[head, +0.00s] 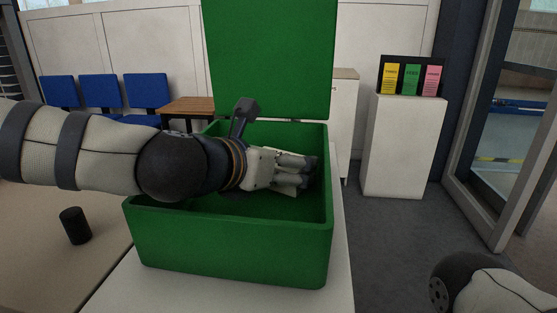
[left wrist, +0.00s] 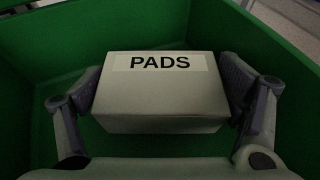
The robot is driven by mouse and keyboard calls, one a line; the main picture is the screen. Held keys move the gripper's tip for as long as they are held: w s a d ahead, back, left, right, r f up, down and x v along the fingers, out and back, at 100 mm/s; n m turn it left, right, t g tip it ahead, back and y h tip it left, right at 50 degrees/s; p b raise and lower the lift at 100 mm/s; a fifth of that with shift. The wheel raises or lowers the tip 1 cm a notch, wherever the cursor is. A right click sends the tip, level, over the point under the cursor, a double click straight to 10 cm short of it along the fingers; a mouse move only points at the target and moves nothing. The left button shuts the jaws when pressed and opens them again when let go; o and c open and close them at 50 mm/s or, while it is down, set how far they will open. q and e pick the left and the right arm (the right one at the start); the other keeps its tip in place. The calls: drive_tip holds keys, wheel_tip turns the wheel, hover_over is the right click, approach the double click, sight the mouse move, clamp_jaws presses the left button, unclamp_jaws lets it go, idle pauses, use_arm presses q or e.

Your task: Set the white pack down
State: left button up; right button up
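The white pack (left wrist: 162,95), a box labelled PADS, shows in the left wrist view between the two fingers of my left gripper (left wrist: 164,92). The fingers lie against its left and right sides. In the head view my left gripper (head: 300,172) reaches in from the left and is inside the open green box (head: 230,245), below its rim. The pack cannot be made out in the head view. Whether its underside touches the box floor cannot be told. My right gripper is out of view; only part of my right arm shows at the lower right.
The green lid (head: 270,60) stands upright at the back of the box. A black cylinder (head: 75,225) stands on the tan surface at left. A white pedestal (head: 393,145) with yellow, green and pink items stands at back right. Blue chairs (head: 100,92) line the wall.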

use_arm(q)
drive_tip(key=shift+r, duration=0.3)
drive_tip(key=p+v, duration=0.1)
drive_tip(key=v, duration=0.6)
drive_tip(key=shift+s+a, duration=0.15)
drive_tip(key=shift+s, duration=0.1)
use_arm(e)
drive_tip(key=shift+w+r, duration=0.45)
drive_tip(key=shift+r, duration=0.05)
use_arm(q)
drive_tip(key=shift+r, duration=0.1)
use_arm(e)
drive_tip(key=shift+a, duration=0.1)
